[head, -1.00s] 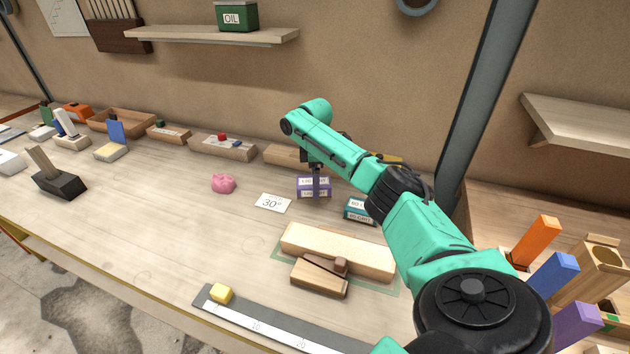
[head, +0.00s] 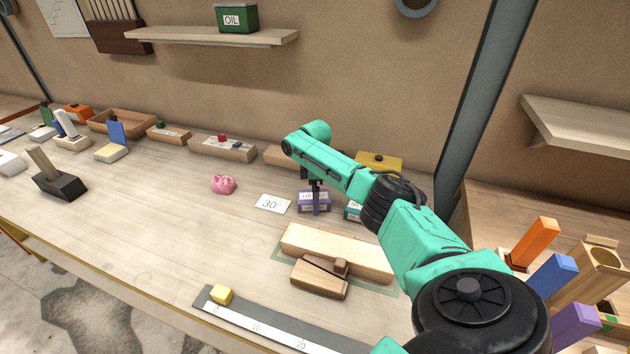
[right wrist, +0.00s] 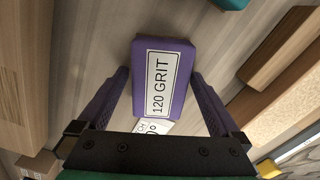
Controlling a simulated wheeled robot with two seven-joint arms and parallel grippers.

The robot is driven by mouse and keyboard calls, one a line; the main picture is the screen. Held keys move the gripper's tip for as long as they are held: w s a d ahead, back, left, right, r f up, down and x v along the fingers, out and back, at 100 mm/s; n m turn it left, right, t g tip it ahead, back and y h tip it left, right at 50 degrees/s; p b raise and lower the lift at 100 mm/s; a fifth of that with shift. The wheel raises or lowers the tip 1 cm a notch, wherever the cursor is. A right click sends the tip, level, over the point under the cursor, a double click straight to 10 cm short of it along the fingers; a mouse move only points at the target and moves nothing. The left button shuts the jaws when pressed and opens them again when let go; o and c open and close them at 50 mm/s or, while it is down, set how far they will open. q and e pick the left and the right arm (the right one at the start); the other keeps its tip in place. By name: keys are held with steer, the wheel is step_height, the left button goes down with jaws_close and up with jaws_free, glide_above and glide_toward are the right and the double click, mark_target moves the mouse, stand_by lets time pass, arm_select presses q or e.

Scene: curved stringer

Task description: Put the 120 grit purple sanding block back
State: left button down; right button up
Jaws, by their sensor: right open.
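The purple sanding block (head: 313,206) lies on the bench beside the 30° card. In the right wrist view the block (right wrist: 182,75) shows a white label reading 120 GRIT. My right gripper (head: 315,200) is above the block, pointing down. In the right wrist view its two purple fingers (right wrist: 165,95) are open, one on each side of the near part of the block, with gaps to it. The block is not gripped. My left gripper is not in view.
A teal block (head: 352,212) is close by on the right, partly behind my arm. The 30° card (head: 272,204) lies to the left. A pale wooden piece (head: 335,252) lies in front. A wooden tray (head: 222,147) stands behind, and a pink lump (head: 223,184) is further left.

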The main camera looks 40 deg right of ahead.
step_height(320, 180, up, 12)
steer(key=b, duration=0.1)
stand_by(0.5)
